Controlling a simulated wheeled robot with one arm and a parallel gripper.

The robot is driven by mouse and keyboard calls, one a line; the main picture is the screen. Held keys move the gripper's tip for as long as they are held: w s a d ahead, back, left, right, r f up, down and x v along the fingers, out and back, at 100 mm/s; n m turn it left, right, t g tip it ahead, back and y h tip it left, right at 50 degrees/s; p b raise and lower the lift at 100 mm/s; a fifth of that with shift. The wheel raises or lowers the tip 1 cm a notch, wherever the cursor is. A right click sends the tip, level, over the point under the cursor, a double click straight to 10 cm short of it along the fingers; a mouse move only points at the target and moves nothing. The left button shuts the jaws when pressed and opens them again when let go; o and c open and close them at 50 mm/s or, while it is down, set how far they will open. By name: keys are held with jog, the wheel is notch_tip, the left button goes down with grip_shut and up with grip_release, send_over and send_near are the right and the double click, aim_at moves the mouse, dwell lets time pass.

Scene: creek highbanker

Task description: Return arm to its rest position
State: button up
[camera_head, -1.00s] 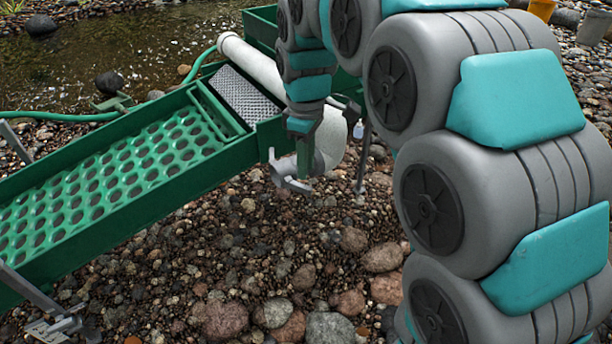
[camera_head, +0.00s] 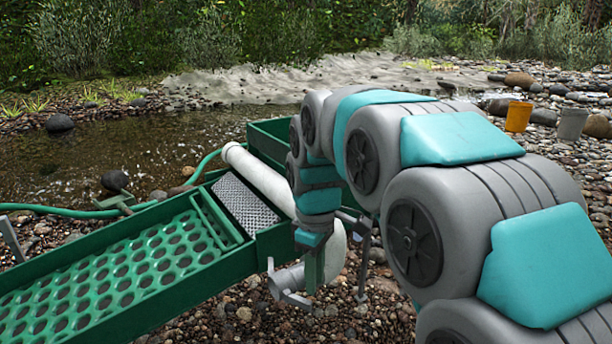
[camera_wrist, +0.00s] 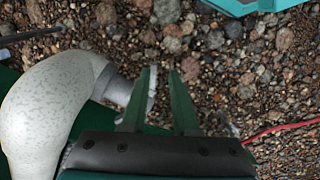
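My arm is teal and grey and reaches from the lower right to the highbanker (camera_head: 150,262). My gripper (camera_head: 313,284) hangs down beside the white pipe (camera_head: 262,178), near its lower bend and the grey fitting at its end. In the wrist view my gripper (camera_wrist: 163,70) shows two green fingers with a gap between them. Only gravel shows in the gap. The pipe's speckled bend (camera_wrist: 45,105) and grey end (camera_wrist: 118,84) are just left of the fingers. I cannot tell if a finger touches the grey end.
The green perforated tray (camera_head: 110,268) lies left of my arm. Metal legs stand near my gripper. A red cable (camera_wrist: 285,130) runs right of the fingers. An orange bucket (camera_head: 518,117) and a grey bucket (camera_head: 572,124) stand far right on open gravel. Creek water lies behind.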

jog(key=s+d+f+m, duration=0.2)
jog(key=s+d+m, duration=0.2)
jog(key=s, duration=0.5)
jog(key=s+d+f+m+g, duration=0.1)
jog(key=s+d+f+m, duration=0.2)
jog(key=s, duration=0.6)
jog(key=s+d+f+m, duration=0.3)
jog(key=s+d+m, duration=0.2)
jog(key=s, duration=0.4)
jog(key=shift+s+d+g, duration=0.3)
jog(key=shift+s+d, duration=0.05)
jog(key=shift+d, duration=0.35)
